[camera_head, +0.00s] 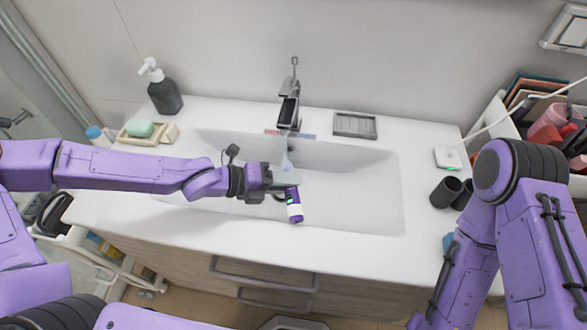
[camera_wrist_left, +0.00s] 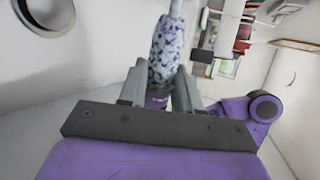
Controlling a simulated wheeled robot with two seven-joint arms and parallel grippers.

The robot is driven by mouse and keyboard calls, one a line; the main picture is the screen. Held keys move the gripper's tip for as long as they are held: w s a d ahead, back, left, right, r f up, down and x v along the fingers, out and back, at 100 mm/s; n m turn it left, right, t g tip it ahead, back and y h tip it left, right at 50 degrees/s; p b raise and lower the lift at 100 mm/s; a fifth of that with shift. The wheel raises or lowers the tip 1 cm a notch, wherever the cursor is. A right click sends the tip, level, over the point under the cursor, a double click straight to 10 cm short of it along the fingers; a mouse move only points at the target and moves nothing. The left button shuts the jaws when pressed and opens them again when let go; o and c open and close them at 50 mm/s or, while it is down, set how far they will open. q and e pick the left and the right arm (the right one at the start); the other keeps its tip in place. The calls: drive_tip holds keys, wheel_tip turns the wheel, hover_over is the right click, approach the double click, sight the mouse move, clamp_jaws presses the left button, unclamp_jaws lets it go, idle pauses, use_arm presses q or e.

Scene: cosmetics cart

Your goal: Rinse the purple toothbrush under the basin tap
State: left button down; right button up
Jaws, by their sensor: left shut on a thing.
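My left gripper (camera_head: 284,181) is shut on the purple toothbrush and holds it over the basin (camera_head: 360,195). The toothbrush's purple and white handle end (camera_head: 294,206) sticks out of the jaws toward the front. A pale bluish part lies behind the jaws, just below the tap (camera_head: 290,108); I cannot tell whether it is brush, water or both. In the left wrist view, a white shaft with purple speckles (camera_wrist_left: 167,50) rises from between the fingers (camera_wrist_left: 158,88). My right arm is at the right, its gripper out of view.
A dark soap dispenser (camera_head: 164,93) and a green soap (camera_head: 140,128) on a dish stand at the back left. A grey tray (camera_head: 355,125) lies right of the tap. Dark cups (camera_head: 446,191) and a filled organizer (camera_head: 550,120) stand at the right. The basin's right half is clear.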

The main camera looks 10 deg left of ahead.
use_arm(q)
drive_tip(key=s+r+p, duration=0.2)
drive_tip(key=s+r, duration=0.3)
drive_tip(key=shift+a, duration=0.15)
drive_tip(key=shift+s, duration=0.1)
idle(0.7)
